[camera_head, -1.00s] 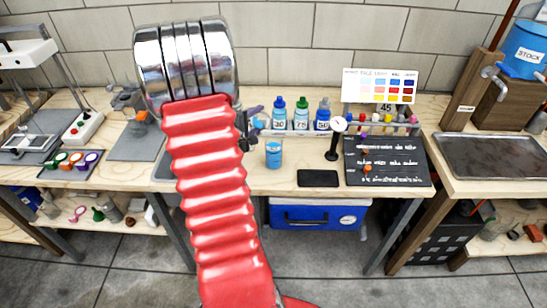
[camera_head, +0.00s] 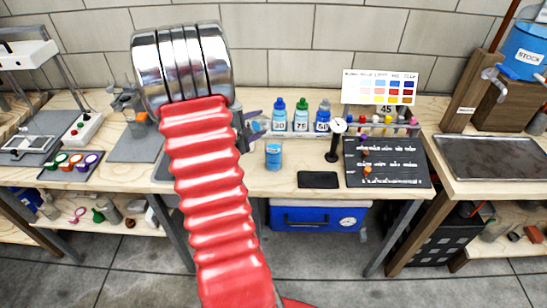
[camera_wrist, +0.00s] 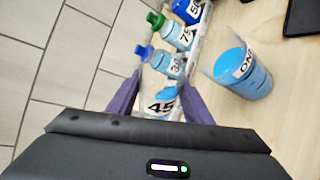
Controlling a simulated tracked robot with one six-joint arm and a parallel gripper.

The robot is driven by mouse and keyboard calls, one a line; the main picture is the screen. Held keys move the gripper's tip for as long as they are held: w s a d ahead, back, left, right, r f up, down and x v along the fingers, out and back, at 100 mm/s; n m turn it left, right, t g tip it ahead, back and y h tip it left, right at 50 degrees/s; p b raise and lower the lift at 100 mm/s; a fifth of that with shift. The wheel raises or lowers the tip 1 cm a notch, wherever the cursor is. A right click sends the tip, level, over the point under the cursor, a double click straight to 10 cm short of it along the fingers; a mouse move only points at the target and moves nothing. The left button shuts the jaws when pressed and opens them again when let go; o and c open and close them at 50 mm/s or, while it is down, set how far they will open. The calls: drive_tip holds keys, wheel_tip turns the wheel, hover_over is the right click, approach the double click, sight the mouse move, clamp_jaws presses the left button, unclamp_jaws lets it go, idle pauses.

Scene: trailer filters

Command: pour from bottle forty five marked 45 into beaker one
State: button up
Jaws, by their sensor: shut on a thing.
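Bottle forty five (camera_wrist: 160,105), a small bottle with a white label reading 45, is between the purple fingers of my gripper (camera_wrist: 155,98) in the wrist view. The gripper is shut on it; its top and lower part are partly hidden. Beaker one (camera_wrist: 243,72), labelled ONE and blue inside, stands on the bench to the right of the held bottle, apart from it. In the head view beaker one (camera_head: 273,156) stands in front of the bottle row. My gripper is mostly hidden behind my red arm there.
Bottles marked 30 (camera_head: 279,118), 75 (camera_head: 301,118) and 50 (camera_head: 323,118) stand in a row behind the beaker. A dial gauge on a stand (camera_head: 333,145) and a flat black pad (camera_head: 318,180) are to its right. Bench in front of the beaker is clear.

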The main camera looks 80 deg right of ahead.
drive_tip(key=shift+r+n+y+b, duration=0.3)
drive_tip(key=shift+r+n, duration=0.2)
drive_tip(key=shift+r, duration=0.5)
drive_tip(key=shift+s+a+f+n+g+b, duration=0.15)
drive_tip(key=shift+s+f+n+g+b, duration=0.1)
drive_tip(key=shift+f+n+g+b, duration=0.25)
drive_tip(key=shift+r+n+g+y, duration=0.3)
drive_tip(key=shift+n+g+y, duration=0.2)
drive_tip(key=shift+n, duration=0.1)
